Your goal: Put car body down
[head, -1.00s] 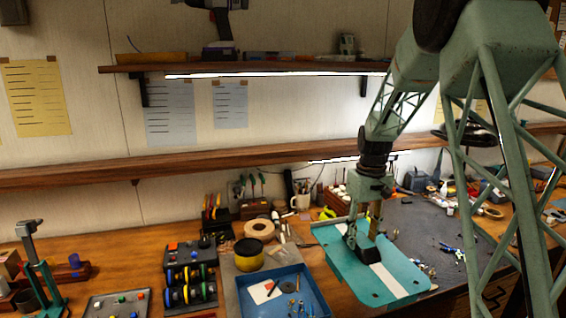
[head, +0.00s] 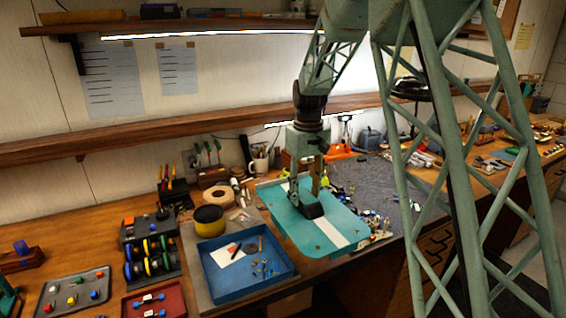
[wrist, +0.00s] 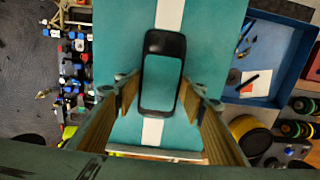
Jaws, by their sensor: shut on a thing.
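The car body (head: 324,231) is a flat teal panel with a white stripe and a black cockpit piece (head: 313,209) on top. My gripper (head: 313,190) is above its middle, shut on the car body at the cockpit part. In the wrist view the fingers (wrist: 162,108) stand on both sides of the black frame (wrist: 163,72), and the teal panel (wrist: 205,50) fills the middle. The panel appears held above the bench, beside the blue tray. Its exact height and the contact points are unclear.
A blue tray (head: 222,290) with small parts lies left of the panel. A yellow-black tin (head: 209,221) and a tape roll (head: 216,198) stand behind it. A dark grey mat (head: 352,178) with several small parts lies behind and right. A wheel rack (head: 150,255) is at left.

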